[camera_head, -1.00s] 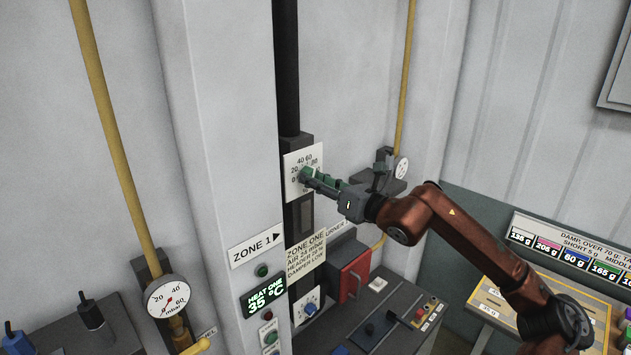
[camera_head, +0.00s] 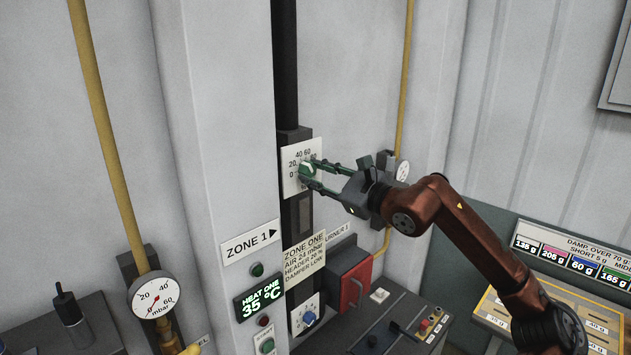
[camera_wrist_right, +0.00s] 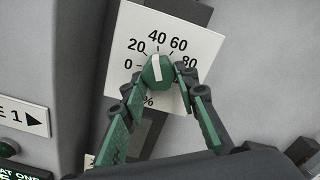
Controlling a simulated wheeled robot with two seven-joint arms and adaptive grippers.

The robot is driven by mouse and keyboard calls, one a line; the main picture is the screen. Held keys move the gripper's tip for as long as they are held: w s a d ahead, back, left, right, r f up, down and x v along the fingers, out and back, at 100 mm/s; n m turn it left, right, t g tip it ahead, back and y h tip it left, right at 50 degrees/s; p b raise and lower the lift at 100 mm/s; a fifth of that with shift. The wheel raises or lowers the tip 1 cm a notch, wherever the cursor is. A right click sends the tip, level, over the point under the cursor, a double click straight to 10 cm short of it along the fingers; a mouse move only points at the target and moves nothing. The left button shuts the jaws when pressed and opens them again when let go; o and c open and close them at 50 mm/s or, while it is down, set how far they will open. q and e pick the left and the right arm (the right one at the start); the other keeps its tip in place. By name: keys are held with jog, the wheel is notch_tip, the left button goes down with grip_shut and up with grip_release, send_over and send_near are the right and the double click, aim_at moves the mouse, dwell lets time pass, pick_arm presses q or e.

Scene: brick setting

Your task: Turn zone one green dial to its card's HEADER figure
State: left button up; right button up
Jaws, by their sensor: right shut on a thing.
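The green dial (camera_head: 307,170) sits on a white scale plate (camera_head: 292,183) marked from 0 upward in steps of 20, with a % sign. My right gripper (camera_head: 308,177) has its two fingers on opposite sides of the dial and is shut on it. In the right wrist view, the dial (camera_wrist_right: 157,72) has a white pointer line that stands nearly upright, roughly toward the 40. The fingertips (camera_wrist_right: 160,84) hide part of the plate near 80. The zone one card (camera_head: 304,258) below reads AIR 24 mbar, HEADER 20 % and DAMPER LOW. My left gripper is not in view.
A ZONE 1 sign (camera_head: 250,243) and a heat display (camera_head: 262,299) reading 35 °C are on the pillar. A red-fronted box (camera_head: 353,285) and a blue knob (camera_head: 309,318) lie below. Gauges (camera_head: 155,295) stand at left and behind my gripper.

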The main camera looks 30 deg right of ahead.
jog(key=n, duration=0.2)
jog(key=shift+n+b, duration=0.3)
jog(key=shift+n, duration=0.1)
jog(key=shift+c, duration=0.2)
jog(key=shift+r+n, duration=0.15)
jog(key=shift+n, duration=1.45)
jog(key=o, duration=1.2)
jog(key=shift+c, duration=0.2)
jog(key=shift+d, duration=0.1)
